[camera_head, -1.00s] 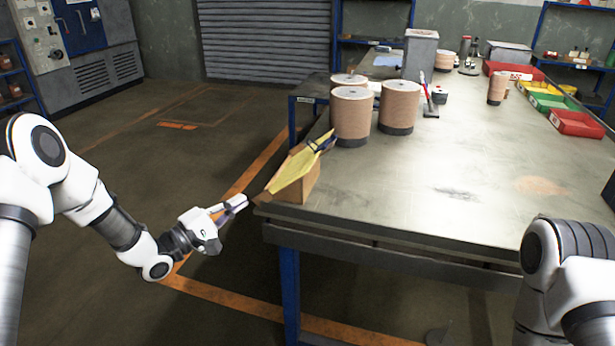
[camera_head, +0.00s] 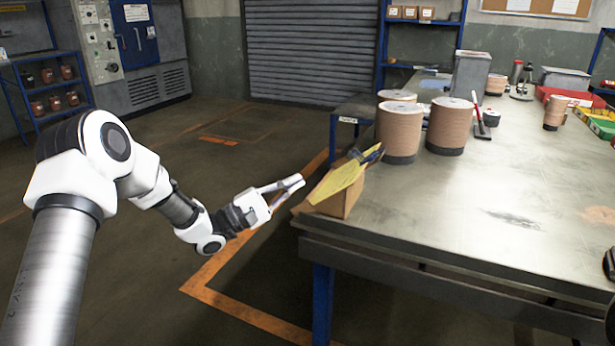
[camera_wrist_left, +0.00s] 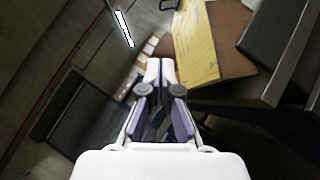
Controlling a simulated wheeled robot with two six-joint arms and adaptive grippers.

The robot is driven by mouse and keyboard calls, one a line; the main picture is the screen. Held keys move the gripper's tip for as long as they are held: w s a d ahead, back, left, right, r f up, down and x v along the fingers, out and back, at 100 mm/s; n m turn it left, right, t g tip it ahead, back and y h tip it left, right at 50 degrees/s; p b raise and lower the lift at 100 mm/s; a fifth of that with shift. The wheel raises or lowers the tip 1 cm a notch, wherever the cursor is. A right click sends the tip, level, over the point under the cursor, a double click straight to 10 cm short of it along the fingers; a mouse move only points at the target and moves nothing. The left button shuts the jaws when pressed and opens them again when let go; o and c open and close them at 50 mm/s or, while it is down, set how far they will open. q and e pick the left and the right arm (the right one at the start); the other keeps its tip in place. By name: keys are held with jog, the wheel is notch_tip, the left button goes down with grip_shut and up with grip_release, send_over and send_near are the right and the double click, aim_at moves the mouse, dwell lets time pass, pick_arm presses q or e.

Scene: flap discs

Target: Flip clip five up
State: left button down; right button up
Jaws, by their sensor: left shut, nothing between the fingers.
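A yellow sheet (camera_head: 337,181) lies on a sloped brown wooden block (camera_head: 345,202) at the table's near left corner. A dark clip (camera_head: 370,154) sits at the sheet's upper end; its details are too small to tell. The sheet (camera_wrist_left: 196,45) and the brown block (camera_wrist_left: 235,40) also show in the left wrist view, right of the fingers. My left gripper (camera_head: 301,181) is shut and empty, just left of the block's lower end and apart from it. Its fingertips meet in the left wrist view (camera_wrist_left: 161,70).
The metal table (camera_head: 470,215) has clear room in front. Large flap-disc stacks (camera_head: 400,132) stand behind the block, with a grey box (camera_head: 471,72) farther back. Coloured bins are at the far right. Open floor lies left of the table.

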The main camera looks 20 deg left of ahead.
aim_at(338, 180)
pick_arm(q)
jog(key=x, duration=0.7)
jog(key=shift+w+d, duration=0.1)
jog(key=shift+d, duration=0.2)
jog(key=d+r, duration=0.1)
jog(key=d, duration=0.1)
jog(key=d+r, duration=0.1)
jog(key=shift+d+r+b, duration=0.3)
jog(key=shift+d+r, duration=0.05)
